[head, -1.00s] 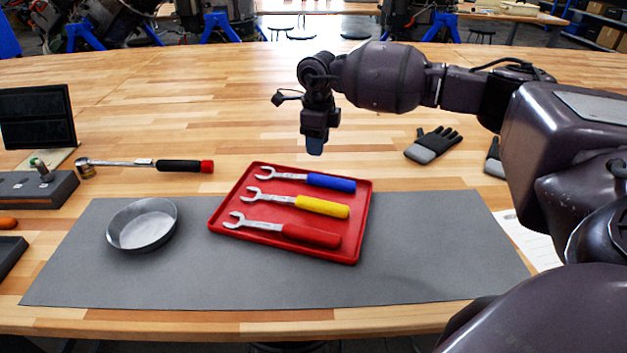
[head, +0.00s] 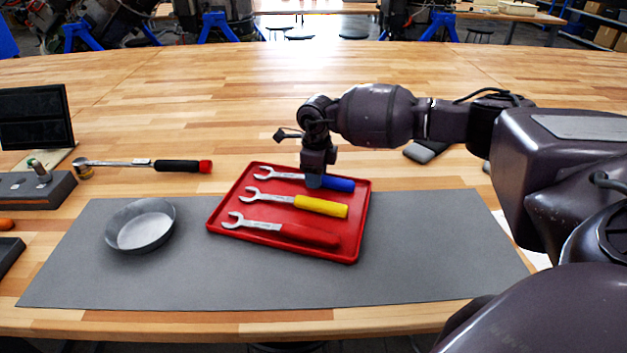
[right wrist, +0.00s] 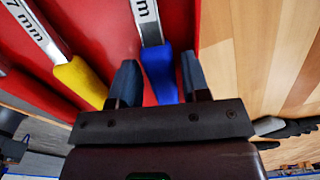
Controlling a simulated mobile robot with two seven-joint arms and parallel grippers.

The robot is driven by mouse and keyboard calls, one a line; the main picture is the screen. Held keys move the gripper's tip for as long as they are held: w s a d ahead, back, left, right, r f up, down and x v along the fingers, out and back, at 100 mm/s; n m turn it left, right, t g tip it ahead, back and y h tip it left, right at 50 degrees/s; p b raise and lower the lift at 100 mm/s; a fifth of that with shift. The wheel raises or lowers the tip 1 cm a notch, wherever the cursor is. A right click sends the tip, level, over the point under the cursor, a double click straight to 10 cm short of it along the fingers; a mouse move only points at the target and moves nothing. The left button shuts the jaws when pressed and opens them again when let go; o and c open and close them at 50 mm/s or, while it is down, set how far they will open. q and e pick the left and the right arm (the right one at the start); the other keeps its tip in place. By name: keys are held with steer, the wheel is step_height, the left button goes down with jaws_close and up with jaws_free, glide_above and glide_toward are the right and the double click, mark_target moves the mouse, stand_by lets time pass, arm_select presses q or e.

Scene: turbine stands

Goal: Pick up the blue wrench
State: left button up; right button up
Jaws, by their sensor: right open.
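The blue wrench (head: 338,183) lies at the far side of the red tray (head: 222,222), its open-ended steel jaw pointing left. My right gripper (head: 314,182) is lowered over it, near where the handle meets the shaft, and hides part of it. In the right wrist view the blue handle (right wrist: 160,72) runs between the two open fingers of my gripper (right wrist: 157,80), with a gap on each side. The yellow wrench (head: 320,206) and red wrench (head: 308,235) lie beside it in the tray, nearer me. My left gripper is not in view.
The tray rests on a grey mat (head: 420,240). A round metal dish (head: 141,226) stands left of it. A ratchet with a black handle (head: 178,166) lies behind the dish. A glove (head: 427,150) lies partly behind my right arm. The far tabletop is clear.

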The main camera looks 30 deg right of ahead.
jaws_close()
steer(key=shift+r, duration=0.1)
step_height(320, 180, up, 20)
steer(key=shift+p, duration=0.35)
stand_by(0.5)
steer(key=shift+c, duration=2.1)
jaws_free()
jaws_close()
